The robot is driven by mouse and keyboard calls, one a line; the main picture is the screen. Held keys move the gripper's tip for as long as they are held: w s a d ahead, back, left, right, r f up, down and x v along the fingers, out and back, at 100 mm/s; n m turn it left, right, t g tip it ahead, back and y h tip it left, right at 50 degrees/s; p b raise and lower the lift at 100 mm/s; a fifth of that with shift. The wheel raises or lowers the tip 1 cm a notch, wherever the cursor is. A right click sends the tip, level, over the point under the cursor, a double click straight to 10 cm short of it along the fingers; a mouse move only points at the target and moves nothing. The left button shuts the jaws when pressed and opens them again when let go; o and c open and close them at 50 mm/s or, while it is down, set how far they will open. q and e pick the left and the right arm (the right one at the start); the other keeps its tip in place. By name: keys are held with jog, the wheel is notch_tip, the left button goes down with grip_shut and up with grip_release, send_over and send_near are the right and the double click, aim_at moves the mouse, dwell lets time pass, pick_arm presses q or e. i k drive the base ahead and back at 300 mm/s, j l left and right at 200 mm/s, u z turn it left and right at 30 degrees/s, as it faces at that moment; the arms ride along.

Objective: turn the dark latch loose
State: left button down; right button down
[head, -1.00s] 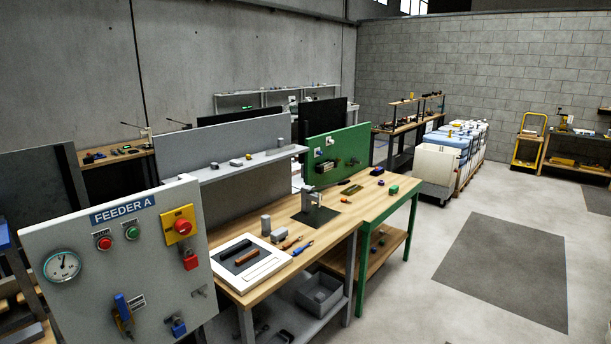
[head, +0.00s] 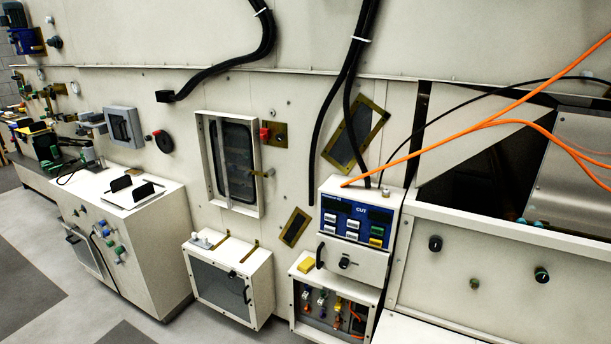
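I cannot tell for certain which part is the dark latch. Small dark fittings show on the machine front: a dark knob (head: 345,263) on the drawer under the blue control panel (head: 357,222), a dark curved handle (head: 320,256) at that drawer's left side, and a dark handle (head: 247,295) on the right side of the low glazed box (head: 230,282). Two dark round knobs sit on the right panel, one upper left (head: 435,243) and one lower right (head: 541,275). Neither of my grippers is in view.
Orange cables (head: 480,125) and thick black hoses (head: 347,100) hang across the wall. A framed window door (head: 231,160) is in the middle. A white cabinet (head: 135,235) juts out at left. Grey floor (head: 60,285) lies open at lower left.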

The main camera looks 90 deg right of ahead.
aim_at(247, 174)
jog(key=l+z, duration=0.1)
jog(key=z, duration=2.5)
jog(key=i+j, duration=0.1)
jog(key=i, duration=0.5)
jog(key=i+j, duration=0.1)
jog(key=i, duration=0.55)
